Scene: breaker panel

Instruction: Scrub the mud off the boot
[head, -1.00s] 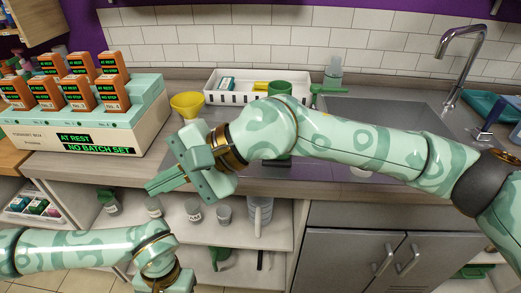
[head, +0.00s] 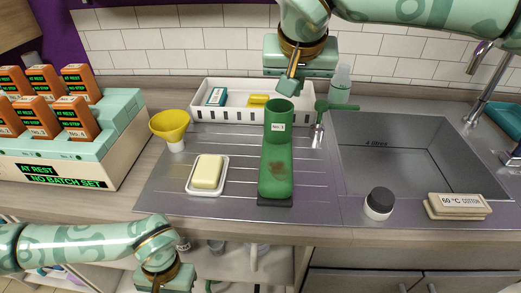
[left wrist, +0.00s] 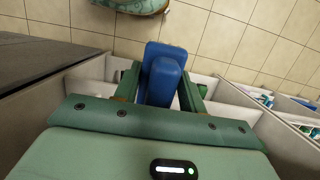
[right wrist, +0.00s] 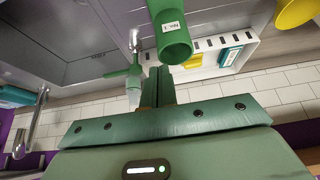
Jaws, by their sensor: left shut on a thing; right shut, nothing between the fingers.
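The green boot (head: 276,172) stands upright on the ribbed steel drainboard, toe toward me, with a label on its shaft. The boot's shaft also shows in the right wrist view (right wrist: 172,32). My left gripper (head: 165,280) is low in front of the counter, its fingertips out of the head view. In the left wrist view it is shut on a blue object (left wrist: 164,75), whose full shape I cannot tell. My right gripper (head: 291,86) is shut and empty, just above and behind the boot's top.
A soap bar (head: 208,171) in a dish and a yellow funnel (head: 171,127) stand left of the boot.

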